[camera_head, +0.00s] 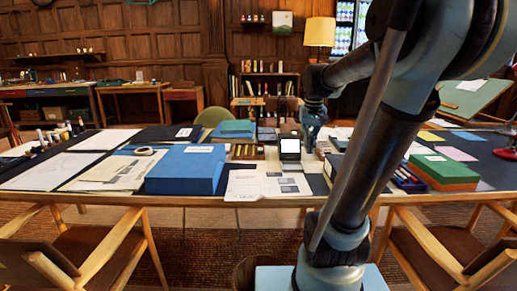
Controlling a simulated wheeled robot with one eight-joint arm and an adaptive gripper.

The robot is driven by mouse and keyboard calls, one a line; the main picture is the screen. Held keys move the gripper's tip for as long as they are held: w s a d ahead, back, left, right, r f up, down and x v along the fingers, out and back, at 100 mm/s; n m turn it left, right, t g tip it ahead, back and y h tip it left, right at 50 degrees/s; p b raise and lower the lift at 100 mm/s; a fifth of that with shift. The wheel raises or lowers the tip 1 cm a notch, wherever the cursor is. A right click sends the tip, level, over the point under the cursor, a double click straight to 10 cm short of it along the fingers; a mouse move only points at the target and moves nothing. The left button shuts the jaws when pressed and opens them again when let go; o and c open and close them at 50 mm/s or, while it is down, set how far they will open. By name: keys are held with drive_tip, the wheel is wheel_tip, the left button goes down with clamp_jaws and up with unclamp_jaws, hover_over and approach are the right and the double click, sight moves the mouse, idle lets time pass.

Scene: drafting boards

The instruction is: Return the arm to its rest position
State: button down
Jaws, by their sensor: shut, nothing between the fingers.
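My arm (370,165) is blue-grey and black. It rises from the lower middle, bends at the upper right and reaches back over the table to the left. My gripper (309,146) hangs small at the far end, pointing down over the middle of the table. It is shut and holds nothing. It appears just right of a small dark device with a white screen (290,147); I cannot tell the gap between them or the gripper's height above the table.
The long table (240,200) bears a blue box (187,169), papers and a green-and-orange box (443,172). Wooden chairs stand at its front left (85,250) and front right (450,245). A lamp (320,34) and shelves stand behind. Open air lies above the table's left half.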

drive_tip(key=s+f, duration=1.6)
drive_tip(key=s, duration=0.2)
drive_tip(key=shift+s+f+t, duration=0.25)
drive_tip(key=shift+t, duration=0.15)
drive_tip(key=shift+d, duration=0.1)
drive_tip(key=w+r+t, duration=0.2)
drive_tip(key=w+r, duration=0.6)
drive_tip(key=w, duration=0.7)
drive_tip(key=w+r+t, duration=0.2)
drive_tip(key=w+r, duration=0.6)
drive_tip(key=w, duration=0.8)
drive_tip(key=w+r+t, duration=0.2)
drive_tip(key=w+r, duration=0.6)
drive_tip(key=w, duration=0.7)
drive_tip(key=shift+w+r+t, duration=0.2)
drive_tip(key=shift+w+t, duration=0.05)
drive_tip(key=shift+t, duration=0.15)
drive_tip(key=shift+w+f, duration=0.1)
drive_tip(key=shift+f, duration=0.05)
